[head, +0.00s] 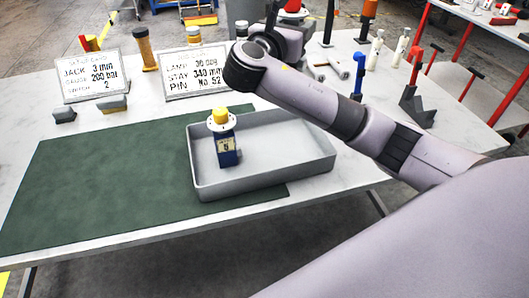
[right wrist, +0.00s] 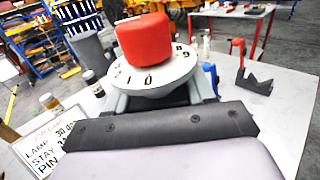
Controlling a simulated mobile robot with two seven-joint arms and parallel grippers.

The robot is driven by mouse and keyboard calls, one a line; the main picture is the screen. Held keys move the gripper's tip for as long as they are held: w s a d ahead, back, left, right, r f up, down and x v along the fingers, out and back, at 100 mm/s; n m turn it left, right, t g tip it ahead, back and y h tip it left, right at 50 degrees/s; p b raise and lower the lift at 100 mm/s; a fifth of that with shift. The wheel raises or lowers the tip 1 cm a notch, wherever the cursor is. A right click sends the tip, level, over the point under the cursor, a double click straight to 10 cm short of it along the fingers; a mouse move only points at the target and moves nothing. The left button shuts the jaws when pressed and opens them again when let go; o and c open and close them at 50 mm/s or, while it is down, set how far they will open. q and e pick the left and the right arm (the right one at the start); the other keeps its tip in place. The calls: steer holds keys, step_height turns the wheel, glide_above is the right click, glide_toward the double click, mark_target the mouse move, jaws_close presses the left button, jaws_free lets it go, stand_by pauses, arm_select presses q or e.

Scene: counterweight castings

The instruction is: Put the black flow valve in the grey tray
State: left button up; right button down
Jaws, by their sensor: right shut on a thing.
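My right gripper (right wrist: 163,94) is shut on a flow valve with a red knob (right wrist: 145,38) and a white numbered dial (right wrist: 155,70). In the right wrist view the valve's body below the dial is mostly hidden and looks dark. In the head view the valve's red top (head: 292,5) shows at the upper edge, beyond my right wrist; the fingers are hidden there. The grey tray (head: 262,183) lies at the front middle of the table, well nearer than the held valve. A blue valve (head: 228,152) with a yellow knob stands upright in its left part. My left gripper is out of view.
A green mat (head: 95,185) covers the front left and reaches under the tray. Two lettered cards (head: 90,78) (head: 195,72) stand behind, with small grey blocks (head: 112,103) near the left one. Several upright tools, including a blue-handled one (head: 359,72), stand at the back right. The tray's right part is empty.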

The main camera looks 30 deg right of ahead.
steer(key=shift+f+b, duration=0.3)
steer(key=shift+f, duration=9.6)
steer(key=shift+c, duration=2)
jaws_free()
steer(key=shift+f, duration=0.2)
steer(key=shift+r, duration=0.2)
steer(key=v, duration=0.7)
steer(key=shift+s+a, duration=0.2)
steer(key=shift+a, duration=0.1)
